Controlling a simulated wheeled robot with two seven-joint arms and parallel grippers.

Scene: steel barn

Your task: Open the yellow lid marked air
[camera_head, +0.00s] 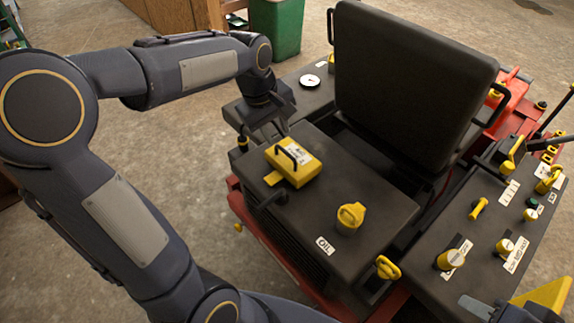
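The yellow lid (304,171) is a box-shaped cover with a black handle and a small white label, too small to read surely. It lies flat and looks closed on the left part of the black machine top. My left gripper (268,132) is just behind the lid, pointing down, apart from the handle as far as I can see. Its finger gap is not clear. What seems to be the tip of my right gripper (478,307) shows at the bottom right edge, mostly cut off.
A yellow cap (350,217) marked OIL stands right of the lid. The black seat (408,85) rises behind. A control panel (480,270) with yellow knobs and levers is at right. A green bin (276,30) stands at the back. Concrete floor is open at left.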

